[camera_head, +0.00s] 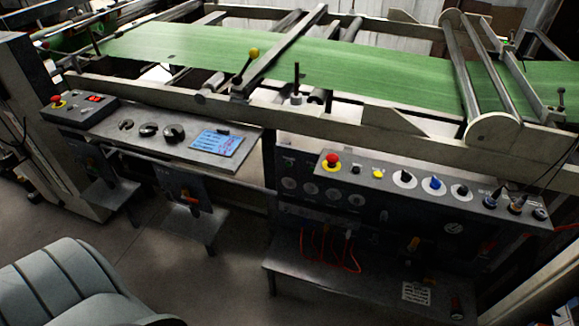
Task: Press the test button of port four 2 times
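The control box (400,172) on the right carries a red emergency button (332,160) on a yellow base, a small yellow button (378,173), and several black and blue knobs. Below it, a dark front panel (283,160) has a row of round fittings (311,188). It is too dark and small to tell which is port four or its test button. Orange cables (327,250) hang below that panel. Neither of my grippers is in view.
A green belt (300,62) runs across the machine behind the panels. A desk panel (180,138) with black knobs and a blue sheet (216,143) stands left. A grey padded chair (70,285) is at lower left. A low shelf (345,280) juts out below the cables.

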